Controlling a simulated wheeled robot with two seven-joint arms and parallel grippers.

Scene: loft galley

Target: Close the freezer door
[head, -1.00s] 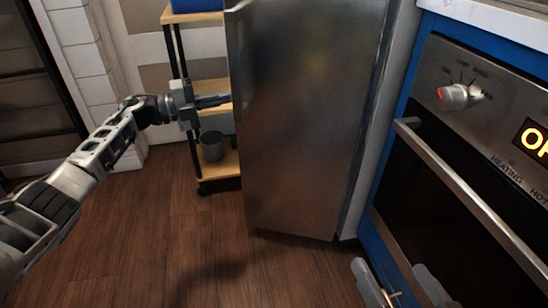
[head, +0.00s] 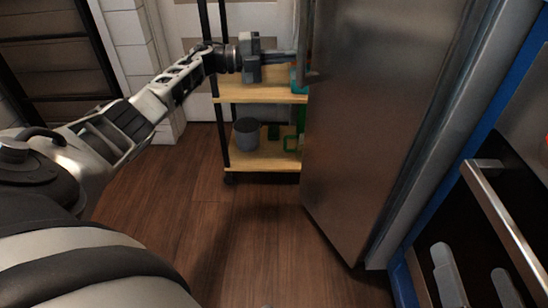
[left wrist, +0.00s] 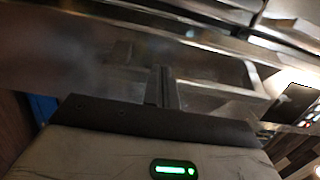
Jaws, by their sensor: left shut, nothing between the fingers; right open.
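The freezer door (head: 390,120) is a tall brushed-steel panel right of centre in the head view. It stands at an angle, with a vertical handle (head: 307,40) along its left edge. How wide the gap behind it is cannot be told. My left gripper (head: 296,58) is shut and empty, its tips at the handle edge of the door; contact cannot be told. In the left wrist view its closed fingers (left wrist: 163,88) point toward blurred steel surfaces (left wrist: 70,50). My right gripper (head: 475,280) is open at the bottom right, in front of the oven.
A wooden-shelved cart (head: 260,163) with a grey pot (head: 247,132) and green items stands behind and left of the door. The oven with its bar handle (head: 505,210) is at the right. The wood floor (head: 230,240) before the door is clear.

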